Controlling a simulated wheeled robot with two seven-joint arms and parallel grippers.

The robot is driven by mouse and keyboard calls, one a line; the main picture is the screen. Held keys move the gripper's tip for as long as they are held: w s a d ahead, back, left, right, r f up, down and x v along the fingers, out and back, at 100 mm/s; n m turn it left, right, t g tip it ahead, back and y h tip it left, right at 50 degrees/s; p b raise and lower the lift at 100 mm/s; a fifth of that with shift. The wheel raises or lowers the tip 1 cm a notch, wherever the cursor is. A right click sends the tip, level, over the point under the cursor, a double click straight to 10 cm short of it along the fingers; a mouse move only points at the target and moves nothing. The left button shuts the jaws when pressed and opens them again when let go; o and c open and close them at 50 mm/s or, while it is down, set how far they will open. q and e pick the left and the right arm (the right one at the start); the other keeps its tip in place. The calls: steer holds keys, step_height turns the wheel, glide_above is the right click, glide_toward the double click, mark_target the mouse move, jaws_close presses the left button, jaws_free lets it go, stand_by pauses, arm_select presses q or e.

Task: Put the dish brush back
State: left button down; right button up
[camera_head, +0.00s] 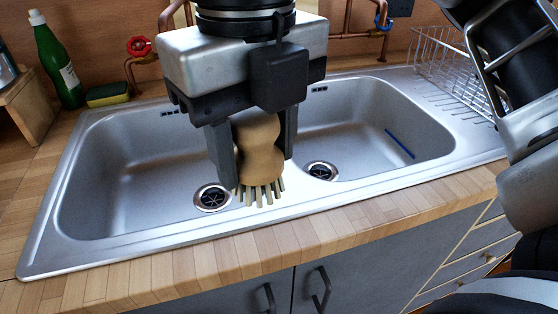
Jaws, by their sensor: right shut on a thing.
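The dish brush (260,147) has a rounded wooden body and pale bristles that point down. My right gripper (256,160) is shut on it, with one dark finger on each side of the wood. The gripper comes in from the top middle and holds the brush over the double steel sink (270,216), in front of the divider between the basins. The upper part of the brush is hidden by the gripper. I cannot tell whether the bristles touch the sink. My left gripper is not in view.
A green bottle (56,62) and a sponge (107,95) stand at the back left beside a wooden stand (28,108). A wire dish rack (447,62) is at the back right. A thin blue stick (400,144) lies in the right basin. Copper pipes (347,35) run behind the sink.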

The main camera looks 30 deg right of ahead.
steer(key=w+d+f, duration=0.1)
steer(key=d+f, duration=0.1)
steer(key=w+d+f, duration=0.2)
steer(key=d, duration=0.1)
steer(key=w+d+f, duration=0.1)
steer(key=d+f, duration=0.1)
steer(key=f, duration=0.1)
steer(key=shift+w+d+f, duration=0.1)
steer(key=shift+w+d, duration=0.05)
steer(key=shift+d, duration=0.05)
steer(key=f, duration=0.3)
steer(key=shift+w+d+f, duration=0.1)
steer(key=shift+d, duration=0.2)
steer(key=shift+f, duration=0.25)
steer(key=shift+f, duration=0.25)
steer(key=o, duration=1)
steer(key=shift+r, duration=0.1)
